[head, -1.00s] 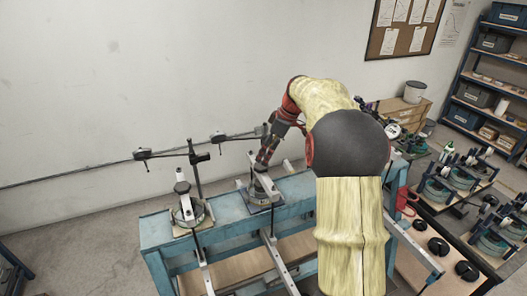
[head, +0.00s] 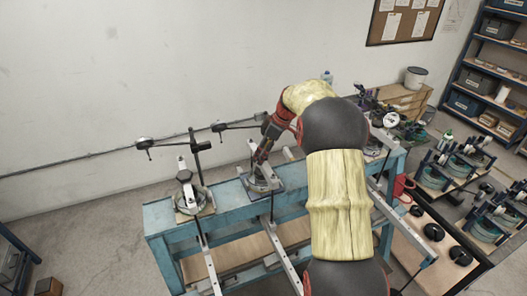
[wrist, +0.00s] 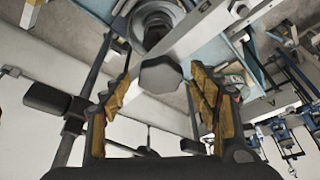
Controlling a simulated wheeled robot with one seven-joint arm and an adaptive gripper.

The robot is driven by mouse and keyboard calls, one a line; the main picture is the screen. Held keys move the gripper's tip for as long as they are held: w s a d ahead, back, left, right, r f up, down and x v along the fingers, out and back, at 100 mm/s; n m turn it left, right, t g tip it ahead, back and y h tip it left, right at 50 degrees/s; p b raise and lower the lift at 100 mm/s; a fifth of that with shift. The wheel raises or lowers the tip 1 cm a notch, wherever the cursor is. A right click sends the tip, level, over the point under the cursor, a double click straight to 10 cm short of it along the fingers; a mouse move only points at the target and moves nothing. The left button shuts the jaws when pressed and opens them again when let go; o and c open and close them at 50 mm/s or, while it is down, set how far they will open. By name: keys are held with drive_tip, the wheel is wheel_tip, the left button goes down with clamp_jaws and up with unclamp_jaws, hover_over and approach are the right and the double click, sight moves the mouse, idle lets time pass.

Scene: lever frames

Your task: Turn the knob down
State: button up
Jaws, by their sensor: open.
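A dark grey faceted knob (wrist: 161,75) sits at the end of a pale metal lever bar (wrist: 197,32) in the wrist view. My gripper (wrist: 160,88) is open, with its yellow-padded fingers on either side of the knob. A gap shows between the knob and each finger. In the head view my gripper (head: 263,160) is at the middle lever fixture (head: 262,184) on the blue bench (head: 232,202). The knob is hard to make out there behind the gripper.
A similar fixture (head: 188,192) stands to the left on the bench, beside a dark post (head: 196,155) with side arms. Long metal bars (head: 282,252) slope off the bench front. Several more fixtures (head: 450,165) and shelves (head: 492,75) stand at right.

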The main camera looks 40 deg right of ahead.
drive_tip(key=shift+c, duration=0.4)
drive_tip(key=c, duration=1.1)
